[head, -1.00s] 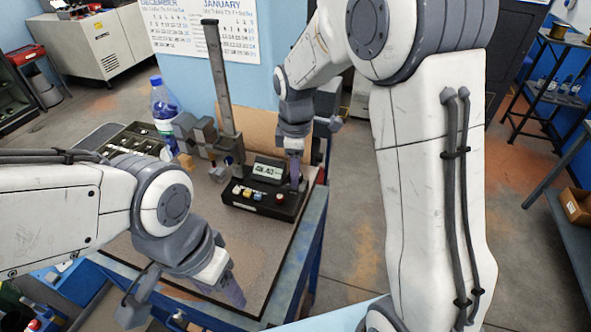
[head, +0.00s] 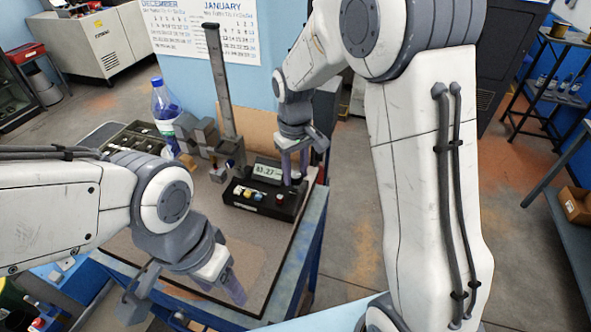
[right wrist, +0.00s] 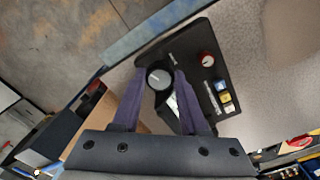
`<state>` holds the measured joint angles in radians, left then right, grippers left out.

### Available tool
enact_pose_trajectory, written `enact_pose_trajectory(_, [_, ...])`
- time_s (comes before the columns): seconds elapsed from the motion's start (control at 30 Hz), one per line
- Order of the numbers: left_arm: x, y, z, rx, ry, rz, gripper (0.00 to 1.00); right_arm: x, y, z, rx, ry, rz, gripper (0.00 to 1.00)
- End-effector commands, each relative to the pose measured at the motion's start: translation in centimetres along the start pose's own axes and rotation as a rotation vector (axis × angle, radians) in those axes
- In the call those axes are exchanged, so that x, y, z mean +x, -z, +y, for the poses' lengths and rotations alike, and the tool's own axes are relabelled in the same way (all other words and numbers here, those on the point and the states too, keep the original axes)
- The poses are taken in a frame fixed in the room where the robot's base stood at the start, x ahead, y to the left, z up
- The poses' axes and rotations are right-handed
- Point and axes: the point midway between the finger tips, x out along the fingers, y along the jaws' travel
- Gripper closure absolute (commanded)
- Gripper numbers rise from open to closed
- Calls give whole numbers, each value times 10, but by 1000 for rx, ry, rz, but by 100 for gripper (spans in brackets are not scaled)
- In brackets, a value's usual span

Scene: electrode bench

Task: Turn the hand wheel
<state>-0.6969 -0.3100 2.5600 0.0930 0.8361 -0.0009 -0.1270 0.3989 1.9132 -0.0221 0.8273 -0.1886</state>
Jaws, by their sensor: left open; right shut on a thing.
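The hand wheel (right wrist: 159,75) is a dark round knob with a light grey face on the black control box (head: 262,206). In the right wrist view it sits between the two purple fingers of my right gripper (right wrist: 161,79), which is shut on it. In the head view my right gripper (head: 293,174) points down at the box's right end, and its fingers mostly hide the wheel. The box's display (head: 268,171) reads about 83.27. My left gripper (head: 232,287) is open and empty, low over the front of the bench, away from the box.
A grey upright post (head: 222,85) with a block-shaped carriage (head: 198,133) stands left of the box. A water bottle (head: 164,105) and a compartment tray (head: 135,142) are farther left.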

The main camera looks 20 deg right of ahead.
Motion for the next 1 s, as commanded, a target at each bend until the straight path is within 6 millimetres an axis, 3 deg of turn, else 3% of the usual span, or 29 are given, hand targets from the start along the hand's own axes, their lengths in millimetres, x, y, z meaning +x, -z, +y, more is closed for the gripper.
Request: enact_pose_trajectory(1.0, [-8, 0, 0, 1, 0, 0, 36, -2, 2, 1, 949, 1, -11, 100])
